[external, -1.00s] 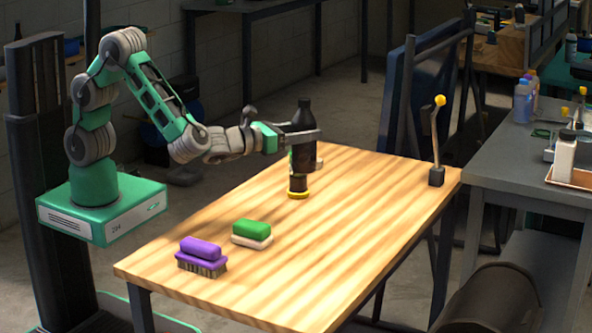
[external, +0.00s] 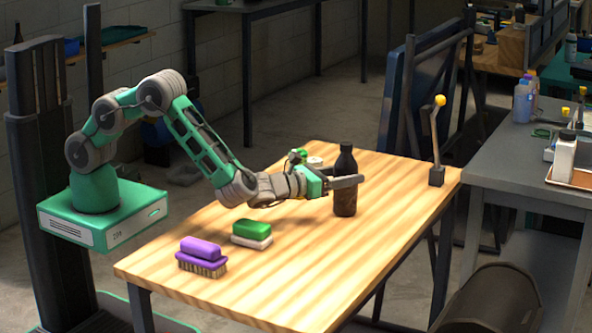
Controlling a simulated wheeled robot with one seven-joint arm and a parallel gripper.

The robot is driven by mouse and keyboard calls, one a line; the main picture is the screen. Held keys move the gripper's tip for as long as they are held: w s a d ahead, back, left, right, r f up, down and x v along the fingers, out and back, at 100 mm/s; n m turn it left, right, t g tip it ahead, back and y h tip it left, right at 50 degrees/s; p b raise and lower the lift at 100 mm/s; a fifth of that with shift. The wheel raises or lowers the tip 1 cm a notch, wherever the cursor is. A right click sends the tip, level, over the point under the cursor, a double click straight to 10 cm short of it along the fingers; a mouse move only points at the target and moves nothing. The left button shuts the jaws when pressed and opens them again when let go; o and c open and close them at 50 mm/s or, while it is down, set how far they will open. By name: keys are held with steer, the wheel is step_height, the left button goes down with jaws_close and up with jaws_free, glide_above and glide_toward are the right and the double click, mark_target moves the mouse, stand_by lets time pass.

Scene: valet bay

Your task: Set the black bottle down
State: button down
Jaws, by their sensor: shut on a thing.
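The black bottle (external: 345,198) stands upright over the right middle of the wooden table (external: 270,285). Its base is at or very close to the tabletop; I cannot tell for certain whether it touches. My gripper (external: 343,182) is shut on the bottle's body from the left, below the shoulder. The fingers hide a band of the bottle's middle.
A purple-topped brush (external: 202,257) and a green and white block (external: 251,234) lie at the near left. A lever with a yellow knob (external: 437,140) stands at the table's right corner. A small pale round thing (external: 315,162) shows behind my wrist. The near right tabletop is clear.

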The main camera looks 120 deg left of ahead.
steer(key=shift+f, duration=0.15)
steer(key=shift+c, duration=2.4)
jaws_free()
